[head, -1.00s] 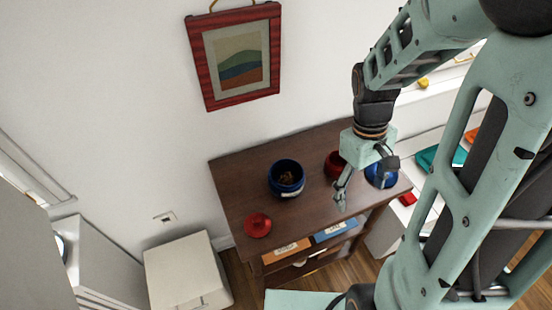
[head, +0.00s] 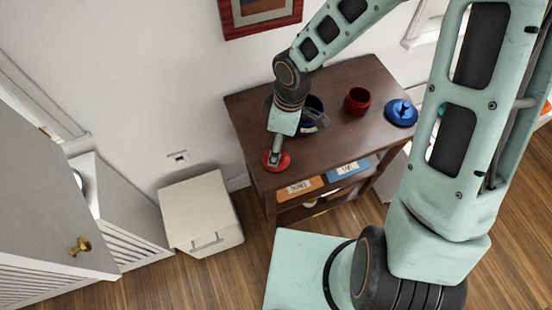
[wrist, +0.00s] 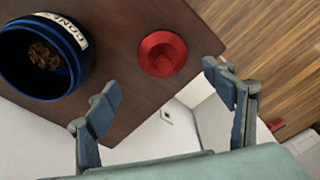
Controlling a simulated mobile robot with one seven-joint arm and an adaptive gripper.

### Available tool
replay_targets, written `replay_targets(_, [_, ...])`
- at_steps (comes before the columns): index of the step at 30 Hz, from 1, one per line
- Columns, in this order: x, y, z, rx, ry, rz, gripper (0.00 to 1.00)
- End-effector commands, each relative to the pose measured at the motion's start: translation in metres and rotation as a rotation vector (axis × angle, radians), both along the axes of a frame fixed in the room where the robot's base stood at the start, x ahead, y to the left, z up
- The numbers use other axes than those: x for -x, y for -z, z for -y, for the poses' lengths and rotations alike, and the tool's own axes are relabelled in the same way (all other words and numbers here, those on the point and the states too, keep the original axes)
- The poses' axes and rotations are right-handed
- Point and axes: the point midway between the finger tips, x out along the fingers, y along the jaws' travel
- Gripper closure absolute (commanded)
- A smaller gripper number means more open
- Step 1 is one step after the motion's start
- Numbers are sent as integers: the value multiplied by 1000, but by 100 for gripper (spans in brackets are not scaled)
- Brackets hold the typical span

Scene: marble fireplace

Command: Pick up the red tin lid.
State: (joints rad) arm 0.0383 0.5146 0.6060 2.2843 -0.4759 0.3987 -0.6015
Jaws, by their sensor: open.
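The red tin lid (head: 276,161) lies on the brown wooden table near its left front corner. In the wrist view the lid (wrist: 162,53) is round with a raised middle, and lies ahead of and between my fingers, nearer the right one. My gripper (wrist: 160,85) is open and empty, with its two fingers wide apart. In the head view my gripper (head: 276,152) is over the lid and hides part of it. I cannot tell from these views whether it touches the lid.
A blue tin (wrist: 45,58) with brown pieces inside stands close to the lid, partly behind my wrist in the head view. A red tin (head: 357,101) and a blue lid (head: 401,112) are farther right on the table (head: 340,130). A white cabinet (head: 201,212) stands left, below the table.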

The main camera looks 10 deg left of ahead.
Motion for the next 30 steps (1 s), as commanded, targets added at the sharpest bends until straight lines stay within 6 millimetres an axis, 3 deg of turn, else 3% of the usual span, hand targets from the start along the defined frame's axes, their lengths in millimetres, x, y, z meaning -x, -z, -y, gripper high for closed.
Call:
replay_targets(15, [7, 57, -4, 1, 1, -1, 24])
replay_targets(24, [6, 60, -4, 2, 3, 1, 24])
replay_targets(30, [6, 60, -4, 2, 3, 1, 45])
